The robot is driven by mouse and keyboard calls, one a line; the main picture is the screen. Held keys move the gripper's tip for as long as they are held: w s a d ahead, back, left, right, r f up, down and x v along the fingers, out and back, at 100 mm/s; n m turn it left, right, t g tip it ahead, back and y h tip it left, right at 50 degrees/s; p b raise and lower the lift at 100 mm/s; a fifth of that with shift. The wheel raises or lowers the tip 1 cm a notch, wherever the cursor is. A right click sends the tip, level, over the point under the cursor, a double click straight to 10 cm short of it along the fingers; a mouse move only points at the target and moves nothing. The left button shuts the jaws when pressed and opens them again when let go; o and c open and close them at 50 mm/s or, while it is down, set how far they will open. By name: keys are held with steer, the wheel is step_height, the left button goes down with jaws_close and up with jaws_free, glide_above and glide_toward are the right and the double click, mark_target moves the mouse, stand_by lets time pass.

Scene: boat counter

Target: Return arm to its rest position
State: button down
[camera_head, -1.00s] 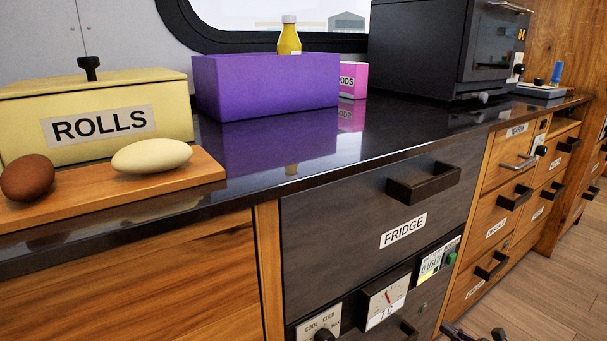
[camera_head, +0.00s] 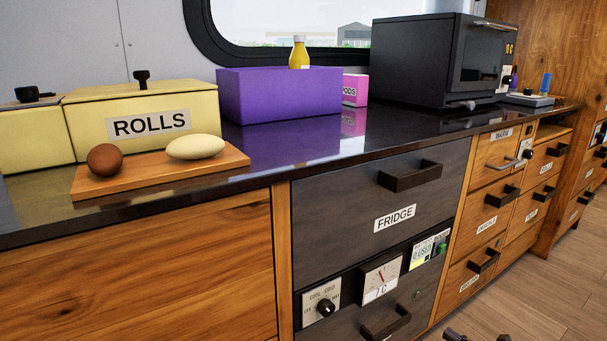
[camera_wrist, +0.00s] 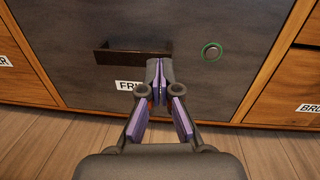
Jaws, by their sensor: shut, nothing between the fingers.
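My gripper (camera_wrist: 159,82) shows in the wrist view with its two fingers together and nothing between them. It is in front of a dark drawer front (camera_wrist: 215,75) with a dark handle (camera_wrist: 130,55) and a partly hidden label that starts "FR". My fingers cover part of that label; I cannot tell how far they are from the drawer. In the head view only small dark parts, likely of my arm, show at the bottom edge.
The counter holds a yellow ROLLS box (camera_head: 150,105), a wooden board (camera_head: 215,167) with a brown egg-like item (camera_head: 105,160) and a pale one (camera_head: 195,147), a purple box (camera_head: 280,97) and a black oven (camera_head: 425,60). The fridge drawer (camera_head: 340,200) is shut. Wooden floor (camera_head: 530,295) is clear at right.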

steer(key=w+a+r+n+g+y+p, duration=0.1)
steer(key=a+r+n+g+y+p, duration=0.35)
steer(key=a+r, duration=0.65)
steer(key=s+a+r+n+g+h+p, duration=0.1)
steer(key=s+a+r+n+g+p, duration=0.5)
steer(key=a+r, duration=0.55)
steer(key=s+a+r+n+g+p, duration=0.55)
steer(key=s+a+r+n, duration=0.2)
steer(key=r, duration=0.65)
steer(key=s+a+r+n+g+h+p, duration=0.25)
steer(key=s+r+n+h+p, duration=0.4)
steer(key=s+r+p, duration=0.55)
steer(key=s+d+r+n+t+h+p, duration=0.2)
steer(key=s+d+r+n+h+p, duration=0.1)
steer(key=s+d+r+h+p, duration=0.5)
steer(key=s+d+p, duration=0.2)
steer(key=s, duration=0.2)
steer(key=shift+d+r, duration=0.25)
steer(key=shift+r, duration=0.15)
steer(key=shift+n, duration=0.25)
